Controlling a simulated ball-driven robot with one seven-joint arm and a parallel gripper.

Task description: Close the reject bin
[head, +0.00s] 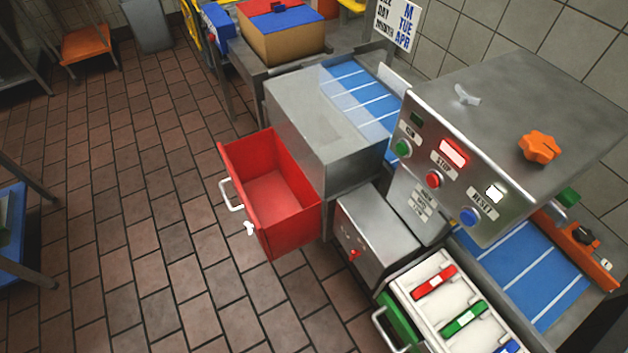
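The reject bin (290,228) is a red, open-topped drawer that sticks out from the left side of a grey metal housing (345,152). It is pulled well out, and its inside looks empty. A white bar handle (231,196) is on its front face, with a small white knob or latch (249,228) near the handle's lower right. My gripper is not visible in the head view.
Brown tiled floor (130,220) lies clear in front of the bin. A control box (480,150) with several buttons stands to the right, over a blue conveyor (530,280). A white tray (440,272) with coloured pieces is at lower right.

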